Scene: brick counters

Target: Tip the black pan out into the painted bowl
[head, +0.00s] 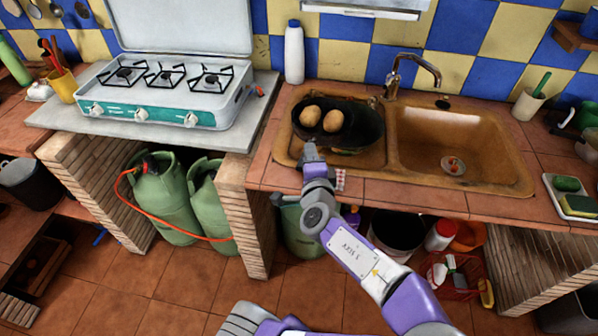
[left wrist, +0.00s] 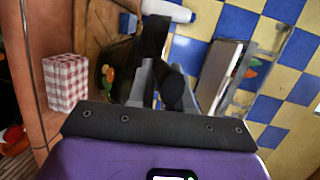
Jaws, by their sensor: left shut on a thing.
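The black pan (head: 362,122) is over the drainboard left of the sink in the head view, with two brown potato-like pieces (head: 321,119) in it. My left gripper (head: 311,152) is at the pan's near side, shut on its handle. In the left wrist view the fingers (left wrist: 160,88) close around a dark handle, and the pan's inside is hidden. A dark piece with orange and green painted marks (left wrist: 108,73) shows beside the fingers there. It may be the painted bowl; in the head view I cannot make the bowl out clearly beneath the pan. My right gripper is not clearly seen.
The sink basin (head: 440,150) with its tap (head: 412,65) lies right of the pan. A white bottle (head: 294,52) stands behind it by the tiled wall. A camp stove (head: 165,90) is at left. A red-checked box (left wrist: 65,82) is near the counter's front.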

